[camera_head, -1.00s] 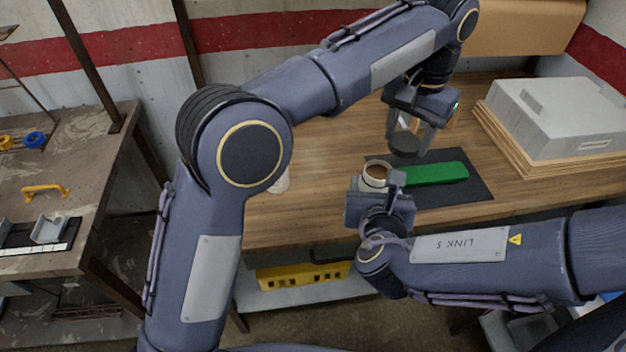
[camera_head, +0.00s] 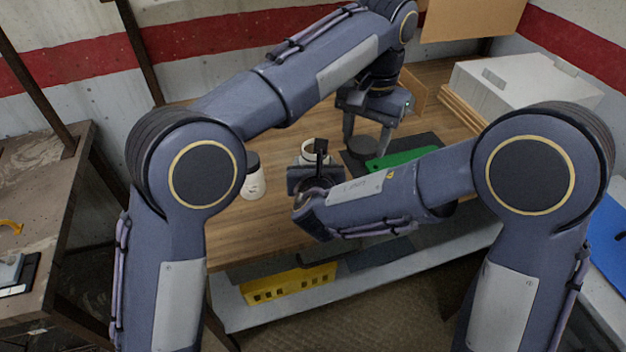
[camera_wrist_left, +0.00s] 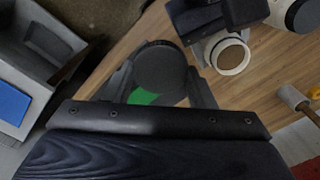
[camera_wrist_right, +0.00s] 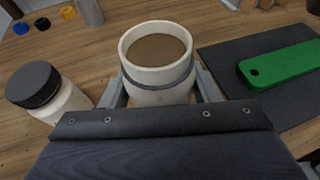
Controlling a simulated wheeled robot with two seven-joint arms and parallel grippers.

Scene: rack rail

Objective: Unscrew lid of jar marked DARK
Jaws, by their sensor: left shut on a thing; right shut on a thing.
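An open white jar (camera_head: 309,158) with brown contents is upright in the jaws of my right gripper (camera_head: 312,163). In the right wrist view the jar (camera_wrist_right: 160,97) has a grey band around it, with a finger on each side. No DARK marking is readable. My left gripper (camera_head: 364,135) is shut on a round black lid (camera_head: 362,147), apart from the jar and to its right. In the left wrist view the lid (camera_wrist_left: 160,67) sits between the fingers. A second white jar (camera_head: 253,183) with a black lid stands left of the held jar.
A green flat piece (camera_wrist_right: 285,62) lies on a dark mat (camera_wrist_right: 225,62) right of the jar. A grey box (camera_head: 520,85) stands at the back right of the wooden table (camera_head: 285,215). A yellow perforated piece (camera_head: 290,285) sits on a lower shelf.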

